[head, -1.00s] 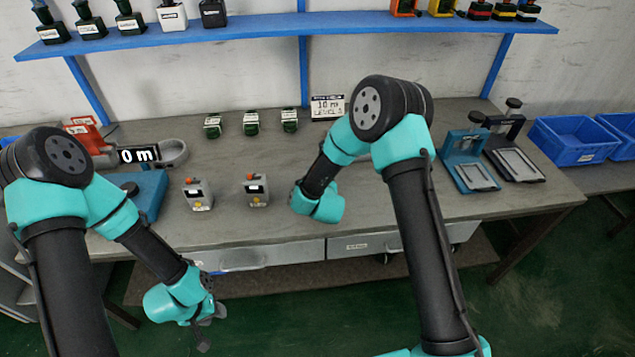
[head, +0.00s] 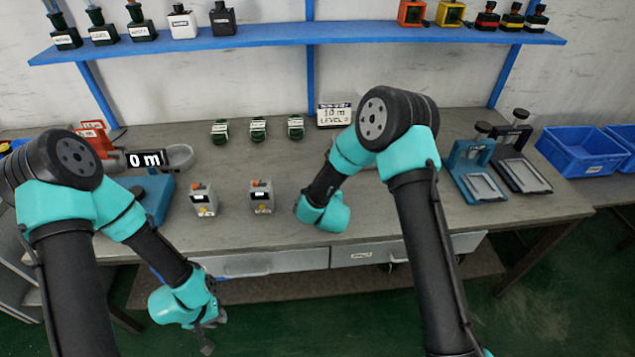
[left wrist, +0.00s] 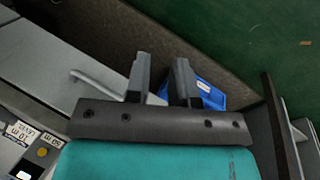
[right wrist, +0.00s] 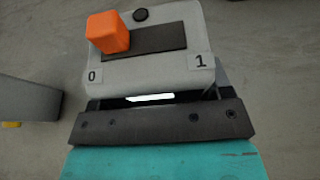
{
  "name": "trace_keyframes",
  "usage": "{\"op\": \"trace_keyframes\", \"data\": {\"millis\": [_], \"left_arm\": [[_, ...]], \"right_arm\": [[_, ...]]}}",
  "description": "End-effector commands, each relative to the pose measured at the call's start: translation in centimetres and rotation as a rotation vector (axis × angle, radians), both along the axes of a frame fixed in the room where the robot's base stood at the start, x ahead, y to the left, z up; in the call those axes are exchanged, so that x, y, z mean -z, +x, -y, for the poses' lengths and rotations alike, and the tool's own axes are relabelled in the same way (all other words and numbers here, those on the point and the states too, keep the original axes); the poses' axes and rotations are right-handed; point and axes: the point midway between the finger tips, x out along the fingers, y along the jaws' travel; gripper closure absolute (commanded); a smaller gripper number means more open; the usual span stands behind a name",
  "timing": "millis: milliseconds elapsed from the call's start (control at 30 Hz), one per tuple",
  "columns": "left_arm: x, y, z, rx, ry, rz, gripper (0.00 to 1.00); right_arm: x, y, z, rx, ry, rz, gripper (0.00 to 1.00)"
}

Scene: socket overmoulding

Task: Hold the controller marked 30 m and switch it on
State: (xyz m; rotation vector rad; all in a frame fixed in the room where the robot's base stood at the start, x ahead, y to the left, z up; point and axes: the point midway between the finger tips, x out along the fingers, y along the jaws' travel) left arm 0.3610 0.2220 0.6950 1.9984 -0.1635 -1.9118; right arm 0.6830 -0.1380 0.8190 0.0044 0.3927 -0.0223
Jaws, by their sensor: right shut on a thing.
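In the right wrist view a pale grey controller (right wrist: 160,65) fills the top. It has an orange switch lever (right wrist: 107,32) at the side marked 0; the other side is marked 1. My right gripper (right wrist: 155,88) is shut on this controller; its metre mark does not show. In the head view my right arm hides that gripper and controller. Two other grey controllers, a left one (head: 203,199) and a right one (head: 261,197), stand on the bench, their marks too small to read. My left gripper (head: 208,322) is open and empty before the bench front; its fingers (left wrist: 162,85) stand apart.
A 0 m display (head: 145,158) is at the left. Press-like fixtures (head: 478,175) and blue bins (head: 580,150) are at the right.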

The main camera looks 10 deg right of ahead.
Motion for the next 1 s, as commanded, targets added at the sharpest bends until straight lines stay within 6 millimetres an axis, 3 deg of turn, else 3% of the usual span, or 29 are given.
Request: {"op": "trace_keyframes", "data": {"millis": [233, 467, 767, 1000], "left_arm": [[-1.6, 4.4, 2.0, -0.137, -0.014, -0.058, 1.00], [-5.0, 10.1, 5.5, -0.340, -0.034, -0.151, 1.00], [-11.4, 16.3, 11.1, -0.606, -0.056, -0.283, 1.00], [-17.2, 22.2, 15.9, -0.823, -0.070, -0.381, 1.00]], "right_arm": [[0.0, 0.0, 0.0, 0.000, 0.000, 0.000, 0.51], [0.0, 0.0, 0.0, 0.000, 0.000, 0.000, 0.51], [0.0, 0.0, 0.0, 0.000, 0.000, 0.000, 0.51], [0.0, 0.0, 0.0, 0.000, 0.000, 0.000, 0.51]]}}
